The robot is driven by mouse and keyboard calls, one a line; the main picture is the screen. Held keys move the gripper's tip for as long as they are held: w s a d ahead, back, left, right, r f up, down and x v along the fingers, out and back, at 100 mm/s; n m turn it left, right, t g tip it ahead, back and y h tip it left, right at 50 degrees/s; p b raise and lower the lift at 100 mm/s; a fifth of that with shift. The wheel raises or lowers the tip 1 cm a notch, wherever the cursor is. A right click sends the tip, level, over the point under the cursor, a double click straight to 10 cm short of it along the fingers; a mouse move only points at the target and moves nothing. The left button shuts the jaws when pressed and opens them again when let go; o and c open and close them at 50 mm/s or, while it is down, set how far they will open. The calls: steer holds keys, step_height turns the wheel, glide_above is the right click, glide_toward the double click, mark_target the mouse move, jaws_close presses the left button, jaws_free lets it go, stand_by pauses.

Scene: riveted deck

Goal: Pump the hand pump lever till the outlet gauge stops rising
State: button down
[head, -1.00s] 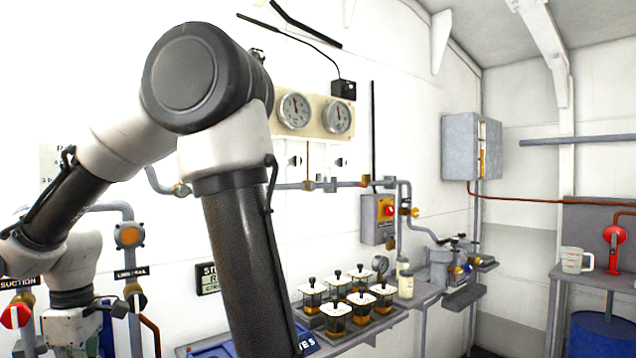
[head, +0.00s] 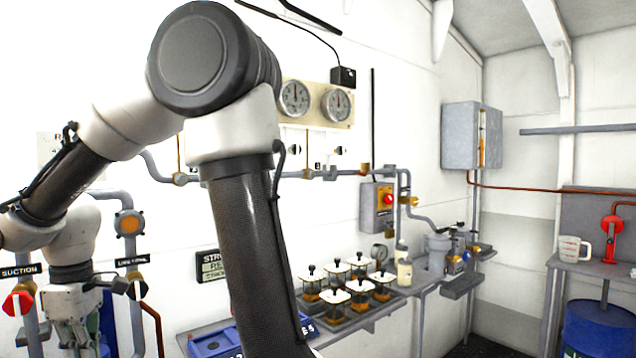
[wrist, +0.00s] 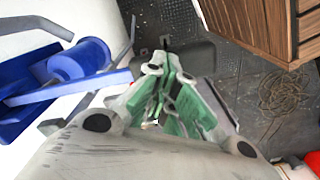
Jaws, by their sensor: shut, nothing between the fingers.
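My gripper (head: 75,335) is at the lower left of the head view, in front of the wall piping; its tips are hard to see there. In the wrist view my gripper (wrist: 168,60) has its green-padded fingers together, with nothing between them. A blue assembly with a cylinder and a long bar (wrist: 85,65) lies to the left of the fingers, apart from them; I cannot tell whether it is the hand pump and its lever. Two round white wall gauges, left (head: 295,98) and right (head: 337,104), show in the head view; their readings are too small to tell. Neither carries a readable outlet label.
Sample jars (head: 335,287) stand on the wall bench. A red-handled device (head: 612,235) and a measuring jug (head: 573,248) are at the right, above a blue drum (head: 598,330). A red valve (head: 18,300) is at far left. A wooden slatted unit (wrist: 245,25) borders the wrist view.

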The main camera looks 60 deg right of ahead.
step_height(320, 180, up, 6)
steer(key=shift+r, duration=0.1)
stand_by(1.8)
steer(key=shift+f, duration=6.1)
step_height(320, 180, up, 12)
steer(key=shift+r, duration=0.1)
steer(key=shift+r, duration=2.45)
